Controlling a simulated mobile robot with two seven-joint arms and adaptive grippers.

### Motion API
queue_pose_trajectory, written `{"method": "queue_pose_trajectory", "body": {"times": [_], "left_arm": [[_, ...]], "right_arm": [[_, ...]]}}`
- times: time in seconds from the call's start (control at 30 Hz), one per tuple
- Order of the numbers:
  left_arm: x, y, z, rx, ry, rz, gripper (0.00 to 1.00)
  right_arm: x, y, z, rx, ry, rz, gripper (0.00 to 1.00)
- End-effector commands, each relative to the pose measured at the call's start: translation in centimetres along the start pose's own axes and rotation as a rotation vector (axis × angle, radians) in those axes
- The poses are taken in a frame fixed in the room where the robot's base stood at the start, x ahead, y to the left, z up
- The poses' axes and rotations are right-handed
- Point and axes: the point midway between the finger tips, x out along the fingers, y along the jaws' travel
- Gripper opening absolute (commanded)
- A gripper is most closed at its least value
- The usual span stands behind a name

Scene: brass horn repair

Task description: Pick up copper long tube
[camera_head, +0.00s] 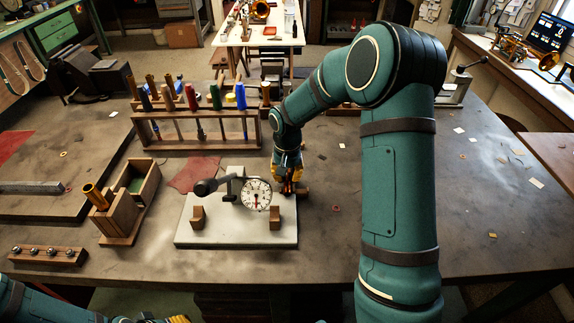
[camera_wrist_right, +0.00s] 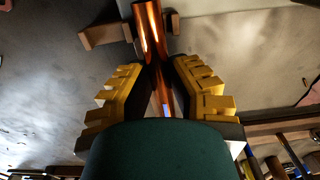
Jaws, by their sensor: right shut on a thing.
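The copper long tube (camera_wrist_right: 150,30) is a shiny orange-brown tube in the right wrist view. It runs from the top edge down between the yellow-padded fingers of my right gripper (camera_wrist_right: 158,78), which is shut on it. In the head view only a small part of the copper tube (camera_head: 287,188) shows below my right gripper (camera_head: 288,172), just behind the right side of the pale gauge plate. The arm hides much around it. My left gripper (camera_head: 178,319) shows only as a yellow bit at the bottom edge; its jaws are cut off.
A dial gauge (camera_head: 257,194) and wooden blocks (camera_head: 276,217) stand on the pale plate (camera_head: 236,235). A rack of coloured-handled tools (camera_head: 195,143) is behind. A wooden box (camera_head: 118,222) with a brass tube (camera_head: 95,195) stands left. The table's right side is mostly clear.

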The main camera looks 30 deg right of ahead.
Motion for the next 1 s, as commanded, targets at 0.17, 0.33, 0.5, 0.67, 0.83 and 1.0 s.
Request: {"method": "queue_pose_trajectory", "body": {"times": [0.17,0.33,0.5,0.67,0.83,1.0], "left_arm": [[-0.1,0.0,0.0,0.0,0.001,0.0,0.47],[-0.5,0.2,-0.2,-0.001,0.004,0.0,0.47],[-1.0,0.4,-0.5,-0.003,0.009,-0.001,0.47],[-1.3,0.5,-0.6,-0.004,0.013,-0.001,0.47],[-1.4,0.5,-0.7,-0.004,0.014,-0.001,0.47],[-1.4,0.5,-0.7,-0.004,0.015,-0.001,0.47]], "right_arm": [[-0.5,0.0,0.0,0.0,-0.001,0.0,0.0],[-3.2,0.0,0.0,-0.002,0.002,0.0,0.0],[-6.6,0.0,0.0,0.0,0.002,-0.001,0.0],[-8.9,0.0,0.0,0.0,0.001,0.0,0.0],[-9.9,0.0,0.0,0.0,0.0,0.0,0.0],[-10.0,0.0,0.0,0.0,-0.001,0.001,0.0]]}}
